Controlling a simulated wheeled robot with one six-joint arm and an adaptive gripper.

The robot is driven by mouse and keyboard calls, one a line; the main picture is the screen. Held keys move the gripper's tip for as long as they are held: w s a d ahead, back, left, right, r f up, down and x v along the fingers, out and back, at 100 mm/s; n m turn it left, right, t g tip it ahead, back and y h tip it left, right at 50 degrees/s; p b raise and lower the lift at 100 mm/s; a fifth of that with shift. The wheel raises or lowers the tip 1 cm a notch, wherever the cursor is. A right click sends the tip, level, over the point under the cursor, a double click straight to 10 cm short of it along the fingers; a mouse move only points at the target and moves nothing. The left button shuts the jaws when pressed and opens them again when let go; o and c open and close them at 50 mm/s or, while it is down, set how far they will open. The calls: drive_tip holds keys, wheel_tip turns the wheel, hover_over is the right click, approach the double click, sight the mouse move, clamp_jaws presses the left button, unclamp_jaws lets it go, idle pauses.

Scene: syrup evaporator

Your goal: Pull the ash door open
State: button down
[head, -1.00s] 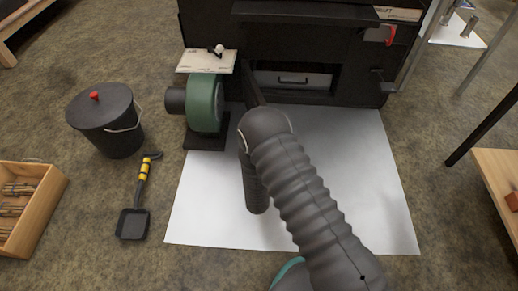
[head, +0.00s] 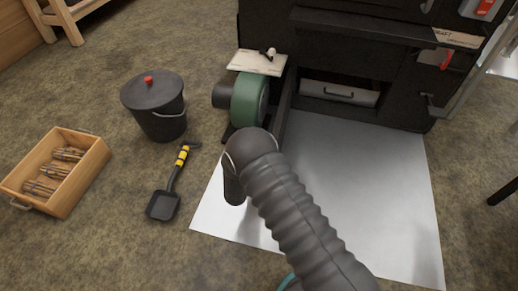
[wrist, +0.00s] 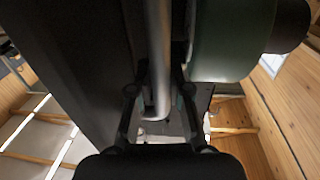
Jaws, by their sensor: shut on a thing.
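The ash door (head: 284,112) is a black panel standing swung out from the lower front of the black evaporator, seen nearly edge-on at the left of its opening. In the wrist view the dark door (wrist: 75,60) fills the left, with its grey bar handle (wrist: 159,50) running down the middle. My gripper (wrist: 159,103) is shut on this handle, one finger on each side. In the head view my arm hides the gripper and handle. The opening shows a grey ash pan (head: 340,92) with a dark handle.
A green blower (head: 249,100) stands close beside the door's left side. A lidded black bucket (head: 155,105), a shovel (head: 172,185) and a wooden crate (head: 85,185) lie farther left. The pale floor sheet (head: 370,190) is clear on the right.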

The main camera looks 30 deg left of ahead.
drive_tip(key=shift+f, duration=0.1)
drive_tip(key=c, duration=1.1)
unclamp_jaws()
drive_tip(key=shift+w+d, duration=0.1)
drive_tip(key=shift+s, duration=0.2)
drive_tip(key=shift+s, duration=0.25)
drive_tip(key=s+d, duration=0.1)
drive_tip(key=s, duration=1)
drive_tip(key=shift+s, duration=0.1)
